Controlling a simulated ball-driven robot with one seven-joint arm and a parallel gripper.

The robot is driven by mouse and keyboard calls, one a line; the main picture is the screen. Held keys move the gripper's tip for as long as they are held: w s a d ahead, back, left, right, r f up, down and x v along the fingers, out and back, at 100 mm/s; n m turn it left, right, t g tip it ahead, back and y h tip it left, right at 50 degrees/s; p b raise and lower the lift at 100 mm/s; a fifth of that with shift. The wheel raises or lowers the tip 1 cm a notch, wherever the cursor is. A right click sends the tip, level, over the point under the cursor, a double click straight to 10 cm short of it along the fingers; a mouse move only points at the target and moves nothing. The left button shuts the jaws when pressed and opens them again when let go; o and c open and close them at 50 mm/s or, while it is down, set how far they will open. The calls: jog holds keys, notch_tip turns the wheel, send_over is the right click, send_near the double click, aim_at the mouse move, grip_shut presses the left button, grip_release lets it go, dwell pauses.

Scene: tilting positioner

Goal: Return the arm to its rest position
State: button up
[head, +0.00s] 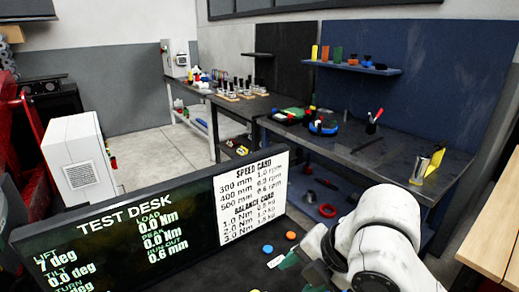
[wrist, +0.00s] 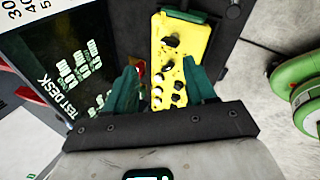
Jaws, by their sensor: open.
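My white arm (head: 375,240) reaches in from the lower right of the head view, bent over the front of the desk. My gripper (wrist: 160,66) shows in the wrist view with its two green fingers spread apart and nothing held between them. In the head view only a green finger part shows, near the bottom edge. Beyond the fingers in the wrist view is a yellow control panel (wrist: 158,50) with several black knobs. I cannot tell how far the fingers are from it.
The TEST DESK display (head: 150,225) stands at the lower left, reading tilt 0.0 deg. Blue (head: 267,249) and orange (head: 291,235) buttons lie beside my arm. A dark workbench (head: 375,140) stands behind, a wooden top (head: 495,225) at right. Green round parts (wrist: 295,85) show in the wrist view.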

jog(key=s+d+f+m+t, duration=0.1)
jog(key=s+d+f+m, duration=0.3)
jog(key=f+m, duration=0.5)
jog(key=s+d+f+m, duration=0.2)
jog(key=s+f+m, duration=0.35)
jog(key=m, duration=0.55)
jog(key=s+d+f+m+g+h, duration=0.1)
jog(key=s+d+f+m, duration=0.3)
jog(key=s, duration=0.5)
jog(key=s+d+f+m+g+h, duration=0.2)
jog(key=s+d+f+m+h, duration=0.2)
jog(key=s+d+f, duration=0.2)
jog(key=s+d, duration=0.2)
jog(key=shift+s+d+f+m, duration=0.3)
jog(key=shift+s+d+f, duration=0.05)
jog(key=shift+d+f, duration=0.05)
